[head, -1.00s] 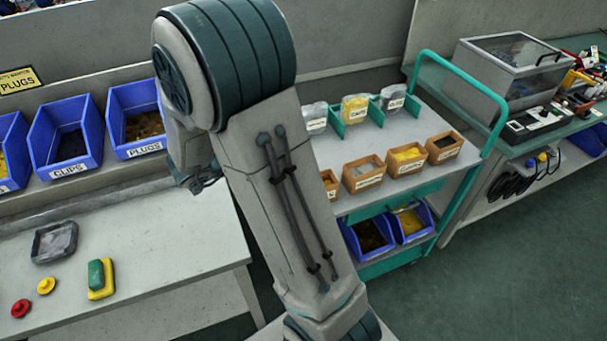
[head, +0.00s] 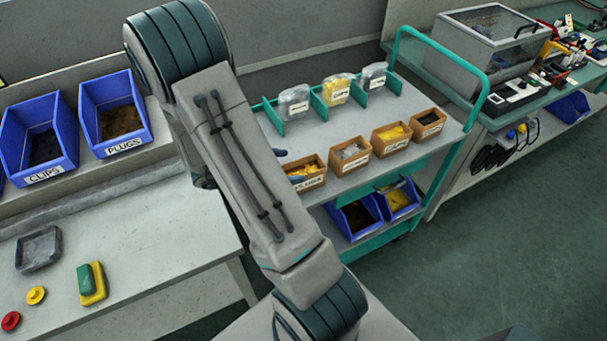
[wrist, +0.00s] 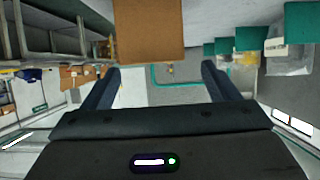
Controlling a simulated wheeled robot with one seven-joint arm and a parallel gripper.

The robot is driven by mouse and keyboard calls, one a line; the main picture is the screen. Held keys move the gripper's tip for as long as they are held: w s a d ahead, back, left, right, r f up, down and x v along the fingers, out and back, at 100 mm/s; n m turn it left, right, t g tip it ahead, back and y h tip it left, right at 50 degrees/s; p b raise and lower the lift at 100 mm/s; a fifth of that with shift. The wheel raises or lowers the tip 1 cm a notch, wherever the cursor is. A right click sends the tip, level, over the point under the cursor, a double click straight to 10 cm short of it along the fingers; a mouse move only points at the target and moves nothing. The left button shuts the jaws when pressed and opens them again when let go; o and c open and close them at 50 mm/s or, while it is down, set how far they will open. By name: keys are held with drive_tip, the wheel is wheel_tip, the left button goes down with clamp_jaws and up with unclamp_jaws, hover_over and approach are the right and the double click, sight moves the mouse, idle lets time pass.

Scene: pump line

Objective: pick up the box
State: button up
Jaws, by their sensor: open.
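Several small orange-brown boxes with white labels stand in a row on the cart's upper shelf. The leftmost box (head: 306,177) is beside my arm in the head view; the others are the second (head: 350,158), third (head: 391,140) and fourth (head: 428,124). The task does not say which box is meant. In the wrist view a plain brown box face (wrist: 148,30) is ahead of my gripper (wrist: 161,70). The fingers are spread wide with nothing between them. In the head view my arm hides most of the gripper; a dark bluish tip shows near the leftmost box.
The teal-framed cart (head: 415,58) also holds bags between green dividers (head: 318,104) and blue bins (head: 357,220) below. A workbench (head: 150,250) with blue bins (head: 40,150) is at left. Open floor (head: 500,230) lies at right.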

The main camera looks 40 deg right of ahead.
sight(301, 168)
drive_tip(key=x, duration=0.4)
drive_tip(key=shift+s, duration=0.45)
drive_tip(key=shift+s+d+f, duration=0.1)
drive_tip(key=shift+d+f, duration=0.15)
drive_tip(key=shift+d, duration=0.25)
drive_tip(key=c, duration=1.1)
